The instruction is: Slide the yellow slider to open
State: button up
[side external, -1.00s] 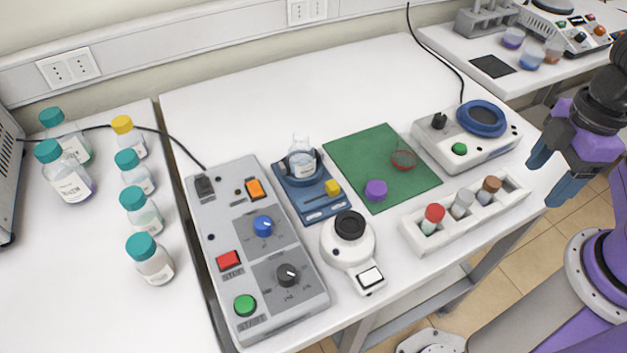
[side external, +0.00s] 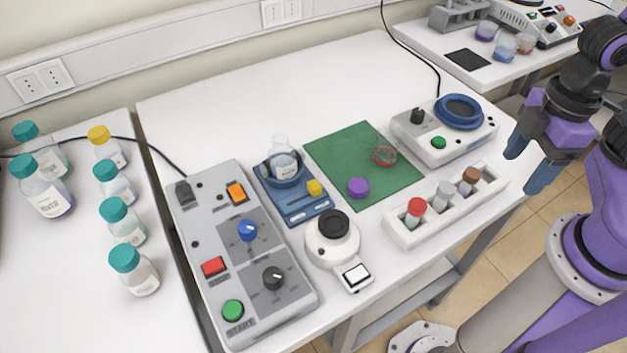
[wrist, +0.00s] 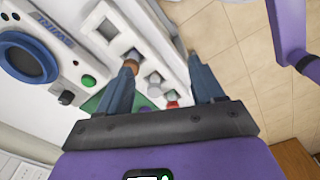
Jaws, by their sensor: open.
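The yellow slider (side external: 315,188) is a small knob on a blue base (side external: 301,212), near the right end of its slot. A clear flask (side external: 283,158) sits in the round holder at the back of that base. My gripper (side external: 533,168) is open and empty at the right edge of the table, far to the right of the slider. In the wrist view my two blue fingers are apart (wrist: 163,85), with the vial rack (wrist: 140,60) below and partly behind them. The slider does not show in the wrist view.
A grey control box (side external: 240,262) stands left of the blue base.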

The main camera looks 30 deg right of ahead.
jog(key=shift+c, duration=0.9)
jog(key=shift+w+a, duration=0.15)
jog(key=shift+a, duration=0.05)
jog(key=shift+c, duration=1)
notch_tip(320, 180, up, 6)
jog(key=m, duration=1.3)
send_over(315, 184)
notch_tip(315, 184, down, 17)
